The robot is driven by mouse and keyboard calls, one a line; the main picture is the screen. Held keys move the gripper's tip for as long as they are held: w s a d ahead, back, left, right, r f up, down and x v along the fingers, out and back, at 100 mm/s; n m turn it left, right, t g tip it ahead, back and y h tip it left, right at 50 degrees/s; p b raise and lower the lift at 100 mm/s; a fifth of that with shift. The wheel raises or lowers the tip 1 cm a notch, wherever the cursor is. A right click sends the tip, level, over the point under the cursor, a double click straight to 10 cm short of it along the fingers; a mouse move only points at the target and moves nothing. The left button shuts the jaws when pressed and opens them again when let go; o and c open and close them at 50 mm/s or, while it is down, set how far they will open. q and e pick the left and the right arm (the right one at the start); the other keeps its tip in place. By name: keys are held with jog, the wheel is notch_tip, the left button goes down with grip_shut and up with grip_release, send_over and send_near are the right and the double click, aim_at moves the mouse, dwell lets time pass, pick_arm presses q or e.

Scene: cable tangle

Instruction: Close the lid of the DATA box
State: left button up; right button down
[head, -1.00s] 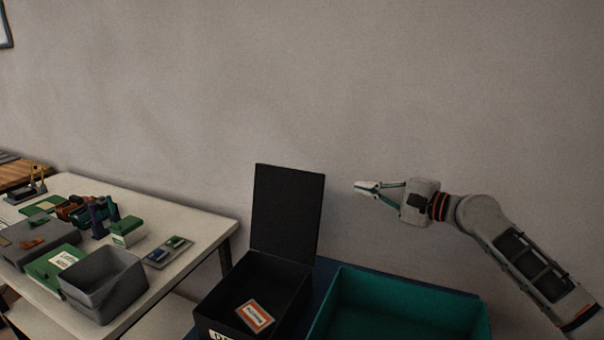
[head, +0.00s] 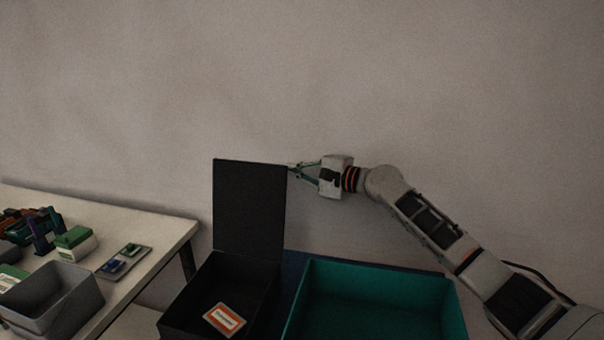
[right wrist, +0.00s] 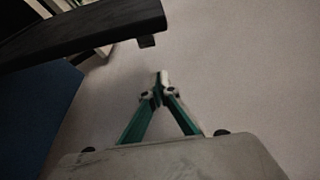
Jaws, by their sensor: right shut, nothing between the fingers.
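The black DATA box (head: 178,313) stands open at the bottom centre of the head view, its label cut off by the frame edge. Its black lid (head: 248,208) stands upright at the back. A white and orange card (head: 225,319) lies inside. My right gripper (head: 293,170) is shut and empty, its fingertips at the lid's upper right edge; part of the tips seems hidden behind the lid. In the right wrist view, the shut fingertips (right wrist: 161,78) are apart from a dark edge, likely the lid (right wrist: 90,32). My left gripper is not in view.
A teal bin (head: 375,300) stands right of the box on a dark blue surface (head: 296,262). A pale table (head: 150,222) at left holds a grey bin (head: 55,300), green-and-white blocks and a small tray (head: 124,262). A plain wall is behind.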

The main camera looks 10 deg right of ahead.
pick_arm(q)
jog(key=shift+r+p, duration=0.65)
jog(key=shift+p, duration=0.45)
pick_arm(e)
jog(key=s+a, duration=0.1)
jog(key=s+a+r, duration=0.1)
jog(key=s, duration=0.1)
jog(key=shift+a, duration=0.2)
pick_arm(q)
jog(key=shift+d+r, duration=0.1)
